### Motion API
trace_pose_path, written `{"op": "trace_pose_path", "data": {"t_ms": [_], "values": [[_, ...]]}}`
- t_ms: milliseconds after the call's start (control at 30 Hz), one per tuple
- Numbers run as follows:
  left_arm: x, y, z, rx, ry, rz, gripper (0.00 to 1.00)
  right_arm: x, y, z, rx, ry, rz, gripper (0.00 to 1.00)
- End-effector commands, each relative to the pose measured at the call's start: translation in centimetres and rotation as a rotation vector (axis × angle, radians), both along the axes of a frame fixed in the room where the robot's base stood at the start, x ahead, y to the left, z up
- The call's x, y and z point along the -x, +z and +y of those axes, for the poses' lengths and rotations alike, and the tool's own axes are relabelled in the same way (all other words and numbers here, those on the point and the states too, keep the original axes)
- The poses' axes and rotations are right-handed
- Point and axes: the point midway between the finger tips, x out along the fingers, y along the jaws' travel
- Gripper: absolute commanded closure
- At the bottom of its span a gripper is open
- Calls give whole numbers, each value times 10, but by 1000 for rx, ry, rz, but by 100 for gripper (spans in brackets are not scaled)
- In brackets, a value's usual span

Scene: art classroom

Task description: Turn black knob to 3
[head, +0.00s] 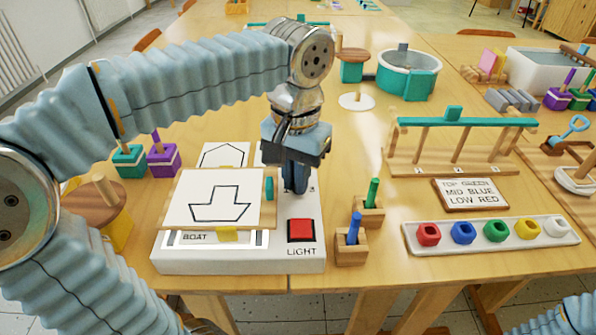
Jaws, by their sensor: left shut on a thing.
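A white control box (308,258) stands at the front of the table, with a red button (300,230) marked LIGHT on its right part. My left gripper (296,188) points straight down over the box, just behind the red button. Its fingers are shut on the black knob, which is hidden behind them. The dial numbers around the knob are mostly covered, so I cannot read the knob's setting. My right gripper is not in view; only a bit of arm shows at the lower right corner.
A framed card with an arrow-like boat drawing (218,200) lies on the box's left part, close to my gripper. Wooden blocks with a blue peg (354,228) and a green peg (373,192) stand just right of the box. A tray (560,236) of coloured rings is further right.

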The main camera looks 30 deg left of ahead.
Motion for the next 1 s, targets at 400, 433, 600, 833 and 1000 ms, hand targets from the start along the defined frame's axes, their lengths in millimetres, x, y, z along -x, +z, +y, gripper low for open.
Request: {"op": "trace_pose_path", "data": {"t_ms": [400, 433, 600, 833, 1000], "values": [[-1, 1, 4, 0, -395, -1, 100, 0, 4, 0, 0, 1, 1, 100], [-1, 1, 5, 0, -423, -1, 100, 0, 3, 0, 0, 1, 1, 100], [-2, 0, 6, -1, -584, -1, 100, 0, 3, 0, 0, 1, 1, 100], [-3, 0, 8, -1, -786, -1, 100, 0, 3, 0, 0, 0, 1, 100], [-4, 1, 9, -1, -906, -1, 100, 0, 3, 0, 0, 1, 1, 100]]}}
